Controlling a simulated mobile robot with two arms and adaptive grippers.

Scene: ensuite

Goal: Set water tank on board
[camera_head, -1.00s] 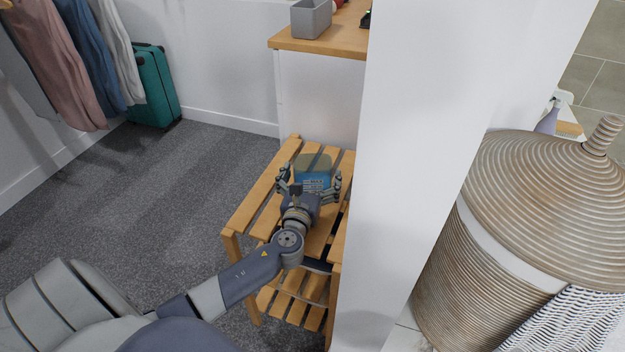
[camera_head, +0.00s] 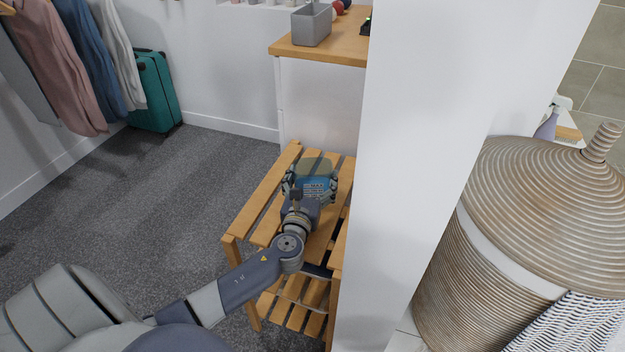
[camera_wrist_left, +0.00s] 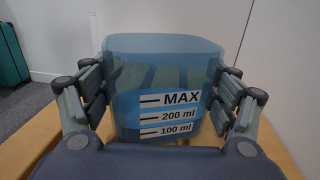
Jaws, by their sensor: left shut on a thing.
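The water tank (camera_head: 316,172) is a translucent blue container on or just above the wooden slatted bench (camera_head: 262,195); I cannot tell which. In the left wrist view the tank (camera_wrist_left: 165,75) stands upright, with white markings reading MAX, 200 ml and 100 ml facing me. My left gripper (camera_head: 311,190) is shut on the tank, with one finger on each side; its fingers also show in the left wrist view (camera_wrist_left: 162,108). The tank's far side and base are partly hidden. No thing that I can name as the board for sure shows. My right gripper is not in view.
A white wall end (camera_head: 420,140) stands close to the right of the bench. Behind is a white cabinet with a wooden top (camera_head: 290,47) bearing a grey bin (camera_head: 311,25). A wicker basket (camera_head: 540,210) is at right. Open carpet (camera_head: 150,215) lies left.

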